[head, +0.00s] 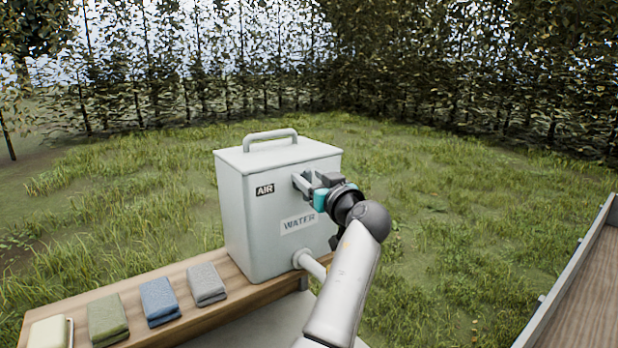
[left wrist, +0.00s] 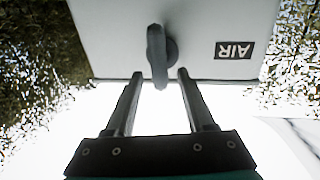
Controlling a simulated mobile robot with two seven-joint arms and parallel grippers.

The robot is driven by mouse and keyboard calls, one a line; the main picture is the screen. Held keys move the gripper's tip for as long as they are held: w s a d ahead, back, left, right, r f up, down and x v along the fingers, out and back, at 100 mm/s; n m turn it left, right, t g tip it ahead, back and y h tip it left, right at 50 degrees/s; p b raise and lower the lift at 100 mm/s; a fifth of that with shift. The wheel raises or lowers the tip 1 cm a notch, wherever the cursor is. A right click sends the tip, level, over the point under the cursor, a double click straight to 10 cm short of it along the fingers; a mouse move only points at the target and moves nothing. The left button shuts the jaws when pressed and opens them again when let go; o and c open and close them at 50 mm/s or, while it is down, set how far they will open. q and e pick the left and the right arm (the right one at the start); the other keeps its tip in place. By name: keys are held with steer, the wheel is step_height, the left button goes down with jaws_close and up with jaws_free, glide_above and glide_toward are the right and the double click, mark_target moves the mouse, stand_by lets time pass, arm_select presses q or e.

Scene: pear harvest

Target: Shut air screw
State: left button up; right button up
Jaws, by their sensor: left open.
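A pale grey water tank (head: 245,215) with a top handle stands on a wooden bench. Its front bears an AIR label (head: 265,190) and a WATER label (head: 299,224). My left gripper (head: 303,184) is open at the tank's front, just right of the AIR label; it hides the air screw in the head view. In the left wrist view the grey air screw (left wrist: 157,50) shows beside the AIR label, which appears upside down. Its lever's end lies between the two open fingertips (left wrist: 160,74). I cannot tell whether they touch it. My right gripper is not in view.
A pale spout (head: 312,264) sticks out low on the tank. Folded grey (head: 206,284), blue (head: 159,301) and green (head: 108,319) cloths and a pale block (head: 49,332) lie on the bench (head: 178,275). A wooden-floored bed (head: 585,300) stands at right. Grass lies between.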

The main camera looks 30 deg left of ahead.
arm_select(q)
steer(key=shift+c, duration=0.3)
jaws_close()
steer(key=shift+r+m, duration=0.1)
steer(key=shift+m, duration=0.2)
steer(key=shift+w+d+f+m+g+p, duration=0.15)
steer(key=shift+w+f+m+g+p, duration=0.35)
steer(key=shift+m+p, duration=1.4)
steer(key=shift+w+d+f+m+g+p, duration=0.25)
steer(key=shift+m+g+p, duration=0.45)
steer(key=shift+m, duration=2.4)
steer(key=shift+w+d+f+m+g+p, duration=0.15)
steer(key=shift+w+m+g+p, duration=0.75)
steer(key=shift+m, duration=1.6)
steer(key=shift+s+a, duration=0.1)
steer(key=shift+s, duration=0.35)
